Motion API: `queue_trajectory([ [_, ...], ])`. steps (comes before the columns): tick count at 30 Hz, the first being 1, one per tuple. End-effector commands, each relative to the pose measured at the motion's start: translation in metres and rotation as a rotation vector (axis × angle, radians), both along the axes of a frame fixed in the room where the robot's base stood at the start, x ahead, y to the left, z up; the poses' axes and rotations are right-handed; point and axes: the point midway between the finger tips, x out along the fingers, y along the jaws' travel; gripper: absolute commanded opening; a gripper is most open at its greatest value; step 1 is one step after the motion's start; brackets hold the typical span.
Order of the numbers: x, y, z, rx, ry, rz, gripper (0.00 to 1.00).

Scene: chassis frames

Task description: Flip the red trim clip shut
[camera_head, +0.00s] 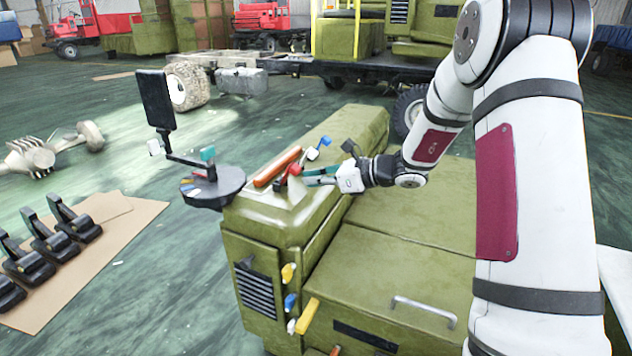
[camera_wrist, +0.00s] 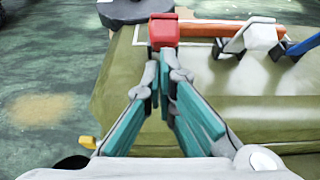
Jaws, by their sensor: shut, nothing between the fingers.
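The red trim clip (camera_head: 295,169) is on the olive-green chassis top, beside a long orange bar. In the wrist view the clip's red block (camera_wrist: 164,30) is just beyond my fingertips. My gripper (camera_head: 305,180) reaches in from the right, with teal-sided fingers. In the wrist view its fingertips (camera_wrist: 165,72) are together with nothing between them. I cannot tell whether they touch the clip. The clip's lower part and hinge are hidden, so I cannot tell whether it is flipped open or shut.
The orange bar (camera_head: 278,167), a white clip (camera_head: 312,153) and a blue clip (camera_head: 326,141) are close by. A round dark tray (camera_head: 222,188) with a screen on a post stands to the left. Coloured tabs stick out of the chassis front. The green lid in front is clear.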

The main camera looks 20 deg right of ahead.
Motion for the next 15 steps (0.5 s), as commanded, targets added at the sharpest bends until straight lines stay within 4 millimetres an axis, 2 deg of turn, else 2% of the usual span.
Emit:
queue_trajectory([
  [15,0.0011,0.0017,0.0066,-0.035,0.034,0.001,0.0],
])
